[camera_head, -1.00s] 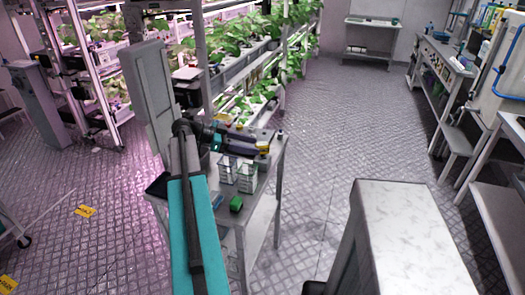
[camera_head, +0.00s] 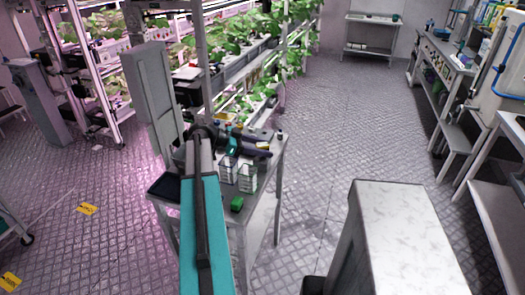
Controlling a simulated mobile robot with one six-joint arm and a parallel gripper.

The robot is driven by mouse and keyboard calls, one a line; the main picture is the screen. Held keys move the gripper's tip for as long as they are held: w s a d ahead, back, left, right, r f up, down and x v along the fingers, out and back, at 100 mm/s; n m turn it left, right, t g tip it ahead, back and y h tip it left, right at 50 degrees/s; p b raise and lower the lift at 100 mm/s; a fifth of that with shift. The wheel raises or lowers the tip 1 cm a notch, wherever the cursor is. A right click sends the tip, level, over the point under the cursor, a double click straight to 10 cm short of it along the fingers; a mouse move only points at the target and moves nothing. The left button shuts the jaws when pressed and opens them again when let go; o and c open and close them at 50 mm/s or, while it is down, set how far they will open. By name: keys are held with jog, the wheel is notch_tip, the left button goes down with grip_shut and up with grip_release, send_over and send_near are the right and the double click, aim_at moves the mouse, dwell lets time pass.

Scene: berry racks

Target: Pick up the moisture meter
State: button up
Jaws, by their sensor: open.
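I cannot single out the moisture meter with certainty at this size. A small green object (camera_head: 237,204) lies on the grey table near its front edge. A small yellow item (camera_head: 263,146) shows at the table's far right side, close to my gripper. My gripper (camera_head: 264,153) is low over the table's back right part, partly hidden by its own wrist links. It is open, and I see nothing between its fingers.
Two clear containers (camera_head: 246,177) stand on the grey table (camera_head: 262,203) below my wrist. A dark tray (camera_head: 164,187) is at its left end. Plant racks (camera_head: 235,70) rise behind. A white-topped cabinet (camera_head: 400,215) stands at right, with open floor (camera_head: 335,130) between.

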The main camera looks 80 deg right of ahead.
dwell(0.4)
grip_shut()
jog(key=shift+r, duration=0.15)
jog(key=shift+r+b, duration=1.35)
jog(key=shift+r, duration=3.55)
